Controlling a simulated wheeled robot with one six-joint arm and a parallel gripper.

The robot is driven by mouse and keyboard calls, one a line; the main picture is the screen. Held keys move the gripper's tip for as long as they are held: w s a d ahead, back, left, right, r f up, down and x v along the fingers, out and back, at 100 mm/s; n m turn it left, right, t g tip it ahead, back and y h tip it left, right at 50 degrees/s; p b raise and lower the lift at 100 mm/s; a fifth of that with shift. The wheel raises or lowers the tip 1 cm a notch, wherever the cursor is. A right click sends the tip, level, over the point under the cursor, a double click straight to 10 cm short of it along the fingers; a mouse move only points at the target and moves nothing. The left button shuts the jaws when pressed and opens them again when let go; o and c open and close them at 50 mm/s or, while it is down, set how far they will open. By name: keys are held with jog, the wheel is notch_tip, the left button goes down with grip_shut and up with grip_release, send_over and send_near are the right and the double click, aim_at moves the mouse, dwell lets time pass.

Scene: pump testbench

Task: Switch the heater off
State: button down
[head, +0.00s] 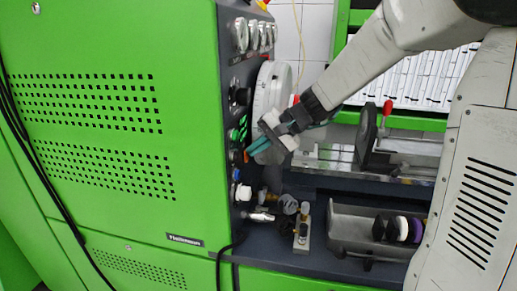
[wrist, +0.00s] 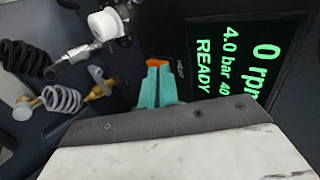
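An orange part, which looks like a rocker switch (wrist: 157,62), shows just past my fingertips in the wrist view; its label beside it is too small to read. In the head view a small orange spot (head: 246,157) shows on the dark control panel by the fingertips. I cannot tell which way the switch is tipped. My gripper (head: 259,147) has teal fingers that lie together at the panel. In the wrist view the fingers (wrist: 158,84) are side by side with almost no gap, and nothing shows between them. Whether they touch the switch is unclear.
A screen (wrist: 232,60) reads 0 rpm, 4.0 bar and READY. A white knob (wrist: 104,25) and hose fittings (wrist: 62,98) are near the fingers. Above are gauges (head: 255,35) and a white disc (head: 271,88). A grey tray (head: 348,232) with round parts stands lower right.

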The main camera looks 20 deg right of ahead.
jog(key=shift+r, duration=0.75)
jog(key=r+v, duration=0.1)
jog(key=v, duration=1.2)
jog(key=shift+w+a, duration=0.2)
jog(key=shift+a, duration=0.15)
jog(key=shift+f, duration=0.15)
